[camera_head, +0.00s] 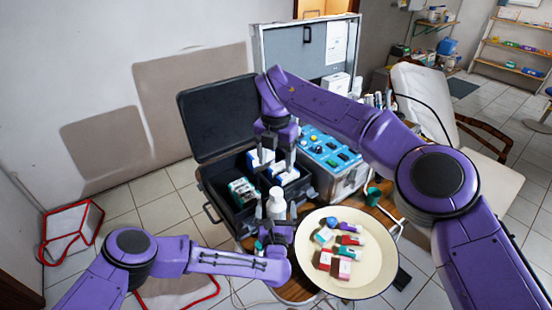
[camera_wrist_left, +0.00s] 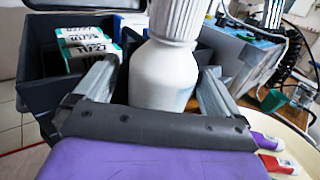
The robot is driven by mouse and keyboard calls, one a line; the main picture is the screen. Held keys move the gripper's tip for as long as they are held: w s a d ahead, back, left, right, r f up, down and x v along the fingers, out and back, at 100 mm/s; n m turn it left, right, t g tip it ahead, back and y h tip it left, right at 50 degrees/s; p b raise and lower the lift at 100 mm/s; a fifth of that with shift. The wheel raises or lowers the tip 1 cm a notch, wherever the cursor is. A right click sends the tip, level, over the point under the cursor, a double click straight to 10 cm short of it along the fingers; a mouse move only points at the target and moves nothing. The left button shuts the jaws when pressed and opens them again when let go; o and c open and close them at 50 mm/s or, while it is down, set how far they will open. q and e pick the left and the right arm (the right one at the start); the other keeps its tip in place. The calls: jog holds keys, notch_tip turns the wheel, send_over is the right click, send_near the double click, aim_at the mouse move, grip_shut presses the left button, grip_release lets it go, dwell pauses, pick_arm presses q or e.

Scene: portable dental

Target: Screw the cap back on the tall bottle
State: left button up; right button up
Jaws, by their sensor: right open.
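The tall bottle (camera_head: 276,210) is white and upright in the middle of the head view. In the left wrist view its body (camera_wrist_left: 163,78) stands between my left fingers. A white ribbed cap (camera_wrist_left: 176,18) is on its top; how tightly it sits cannot be told. My left gripper (camera_head: 274,229) comes in low from the left and is shut on the bottle's body, with one finger on each side. The bottle's lower end is hidden behind the gripper in the wrist view. My right gripper (camera_head: 275,166) points down just above the cap, open and empty, apart from the bottle.
A round cream tray (camera_head: 372,276) with several small boxes and tubes lies right of the bottle. An open black case (camera_head: 216,206) with boxes stands behind left. A silver case (camera_head: 351,181) with a blue insert stands behind right.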

notch_tip(320, 180, down, 3)
jog(key=b, duration=0.2)
jog(key=shift+r+b, duration=0.15)
jog(key=shift+b, duration=0.2)
pick_arm(q)
jog(key=s, duration=1)
jog(key=shift+s+a, duration=0.15)
jog(key=shift+s, duration=0.15)
